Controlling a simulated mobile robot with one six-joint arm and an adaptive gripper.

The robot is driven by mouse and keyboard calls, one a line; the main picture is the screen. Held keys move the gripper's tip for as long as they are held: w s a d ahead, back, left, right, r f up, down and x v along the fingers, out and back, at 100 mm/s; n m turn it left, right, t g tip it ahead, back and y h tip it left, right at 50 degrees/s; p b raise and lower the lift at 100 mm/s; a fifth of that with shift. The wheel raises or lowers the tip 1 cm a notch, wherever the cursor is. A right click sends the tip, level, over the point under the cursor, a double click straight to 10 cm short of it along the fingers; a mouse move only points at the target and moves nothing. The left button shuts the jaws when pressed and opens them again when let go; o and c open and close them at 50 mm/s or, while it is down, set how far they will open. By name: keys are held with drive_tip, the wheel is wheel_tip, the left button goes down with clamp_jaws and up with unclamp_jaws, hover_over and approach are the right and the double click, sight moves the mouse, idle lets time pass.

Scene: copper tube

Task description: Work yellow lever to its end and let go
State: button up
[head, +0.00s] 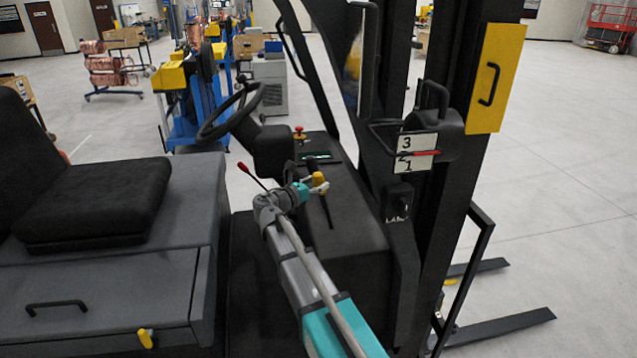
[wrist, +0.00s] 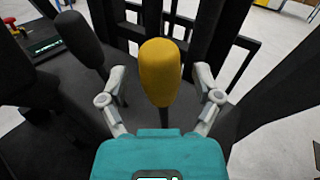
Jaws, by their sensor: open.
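The yellow lever (head: 318,180) stands on the dark console of a forklift, its yellow knob on a dark stalk. In the wrist view its knob (wrist: 160,72) is large and near the picture's middle. My gripper (wrist: 160,82) is open, with one finger on the left and one on the right of the knob. Gaps show on both sides, so the fingers look apart from it. The stalk's lower part is hidden behind my gripper's teal body. In the head view my gripper (head: 312,189) is beside the lever.
A black-knobbed lever (wrist: 78,40) stands close on the left in the wrist view. The steering wheel (head: 230,112), a red-tipped lever (head: 243,168) and a red button (head: 299,130) are near. The black mast (head: 437,180) rises on the right, with a numbered plate (head: 413,152).

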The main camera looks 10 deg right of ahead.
drive_tip(key=shift+w+d, duration=0.25)
drive_tip(key=shift+d, duration=0.1)
drive_tip(key=shift+c, duration=0.2)
clamp_jaws()
